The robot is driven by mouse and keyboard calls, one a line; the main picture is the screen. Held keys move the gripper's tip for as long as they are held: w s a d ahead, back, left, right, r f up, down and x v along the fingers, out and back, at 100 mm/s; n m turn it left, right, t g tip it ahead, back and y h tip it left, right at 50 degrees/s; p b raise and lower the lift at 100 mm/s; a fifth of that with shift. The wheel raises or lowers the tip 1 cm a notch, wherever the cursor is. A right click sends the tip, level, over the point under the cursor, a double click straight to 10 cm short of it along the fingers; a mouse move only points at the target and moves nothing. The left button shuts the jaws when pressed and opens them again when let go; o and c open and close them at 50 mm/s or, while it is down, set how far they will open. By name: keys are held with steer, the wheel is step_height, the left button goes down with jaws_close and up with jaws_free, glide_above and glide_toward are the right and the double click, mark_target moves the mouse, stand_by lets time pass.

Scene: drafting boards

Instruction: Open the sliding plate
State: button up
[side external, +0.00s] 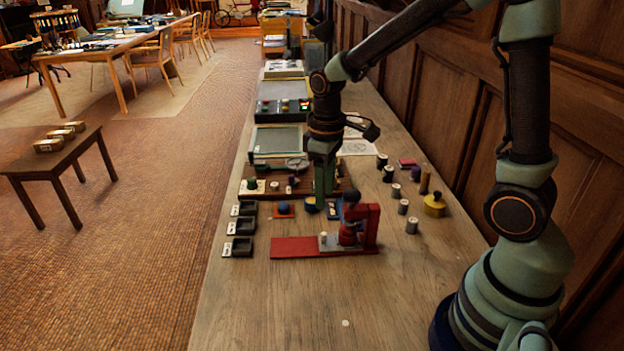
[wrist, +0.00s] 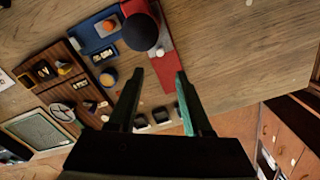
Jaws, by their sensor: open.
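I cannot tell for certain which part is the sliding plate. A long flat red plate (side external: 295,247) lies on the bench, running left from a red upright stand (side external: 372,226) with a dark round knob; a small white peg (side external: 323,238) stands by it. In the wrist view the red plate (wrist: 165,72) is partly covered by the dark round knob (wrist: 138,31). A blue plate (wrist: 92,38) with an orange knob lies beside it. My gripper (side external: 322,205) points down just behind the red stand; its spread fingers (wrist: 157,82) are empty in the wrist view.
Three black trays (side external: 243,227) stand left of the red plate. A wooden board (side external: 270,190) with several knobs lies behind. Several small cylinders and a yellow pot (side external: 434,205) stand to the right, near the panelled wall. The front of the bench is mostly clear.

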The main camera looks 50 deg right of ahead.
step_height(320, 180, down, 11)
steer(key=shift+r, duration=0.1)
stand_by(0.3)
jaws_close()
stand_by(1.4)
